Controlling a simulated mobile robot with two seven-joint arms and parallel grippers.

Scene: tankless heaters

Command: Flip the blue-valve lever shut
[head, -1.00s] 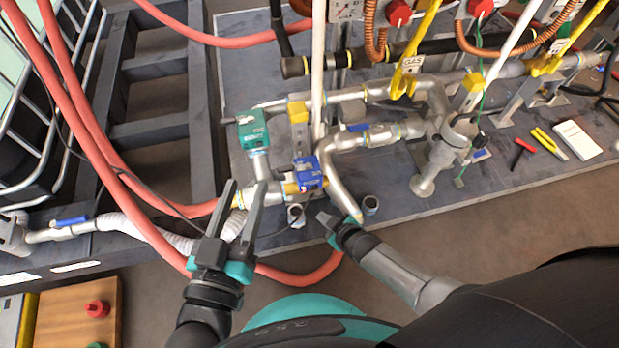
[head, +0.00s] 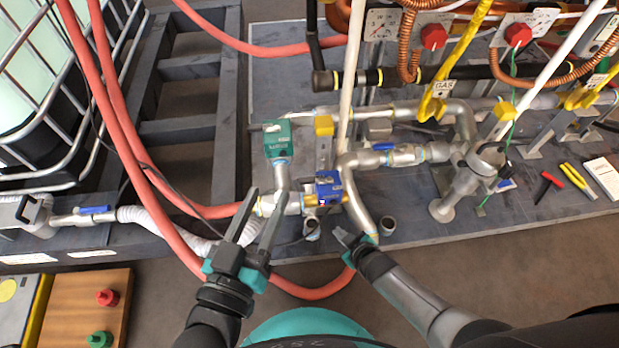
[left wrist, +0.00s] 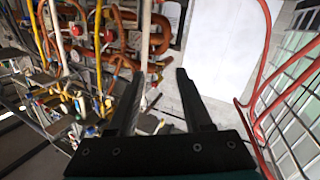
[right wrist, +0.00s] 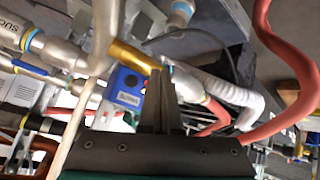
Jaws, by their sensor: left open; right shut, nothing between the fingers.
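A blue box-shaped valve unit (head: 328,187) sits on a brass fitting in the pipework at the middle of the head view. It also shows in the right wrist view (right wrist: 127,88). A small blue lever (head: 383,146) lies along a grey pipe to its upper right; another (head: 95,210) is on the pipe at far left. I cannot tell which lever the task names. My right gripper (head: 342,236) is shut and empty, just below the blue unit. In its own view the fingers partly cover the unit's side. My left gripper (head: 266,193) is open and empty, left of the unit.
A green box-shaped unit (head: 279,138) stands on a pipe above my left gripper. Red hoses (head: 120,130) loop down the left side and below the grippers. A white vertical pipe (head: 348,85) rises behind the blue unit. Pliers (head: 577,181) lie at right on the grey base.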

